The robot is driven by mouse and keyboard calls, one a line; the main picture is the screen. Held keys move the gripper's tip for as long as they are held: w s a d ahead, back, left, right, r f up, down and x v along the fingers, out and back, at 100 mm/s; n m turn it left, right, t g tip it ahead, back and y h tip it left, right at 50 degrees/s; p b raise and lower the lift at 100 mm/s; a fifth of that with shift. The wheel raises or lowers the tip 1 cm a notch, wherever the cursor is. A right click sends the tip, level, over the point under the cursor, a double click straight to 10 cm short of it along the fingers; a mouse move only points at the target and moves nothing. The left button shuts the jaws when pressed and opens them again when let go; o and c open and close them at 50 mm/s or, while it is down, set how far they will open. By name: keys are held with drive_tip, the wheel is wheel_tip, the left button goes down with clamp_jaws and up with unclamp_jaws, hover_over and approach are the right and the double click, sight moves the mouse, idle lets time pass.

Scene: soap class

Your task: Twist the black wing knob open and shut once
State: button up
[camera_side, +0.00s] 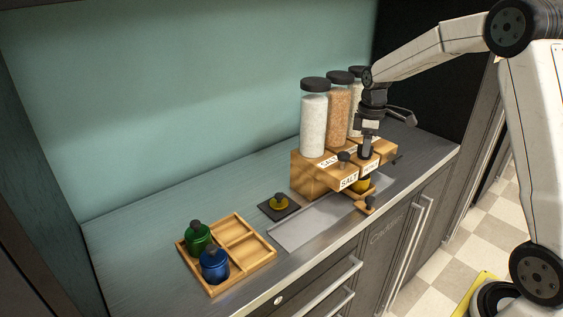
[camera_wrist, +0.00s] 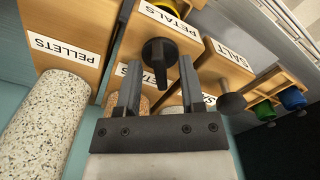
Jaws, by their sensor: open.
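The black wing knob (camera_wrist: 160,52) sits on the front of the wooden dispenser block labelled PETALS (camera_wrist: 167,20), upper middle in the wrist view. My gripper (camera_wrist: 159,62) is open, its two dark fingers apart on either side of the knob's lower part in the picture. I cannot tell whether they touch it. In the side view my gripper (camera_side: 366,150) points down at the front of the dispenser row (camera_side: 309,177) and hides the wing knob. A round dark knob (camera_wrist: 232,102) on the SALT block stands to the right in the wrist view.
Jars with white (camera_side: 314,125) and orange (camera_side: 339,118) contents stand on the dispensers. A yellow jar (camera_side: 362,185) is below my gripper. A wooden tray (camera_side: 262,254) holds green (camera_side: 198,238) and blue (camera_side: 214,265) bottles.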

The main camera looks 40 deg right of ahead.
drive_tip(key=shift+f, duration=0.25)
clamp_jaws()
drive_tip(key=shift+m, duration=0.4)
drive_tip(key=m, duration=0.9)
drive_tip(key=shift+m, duration=2.1)
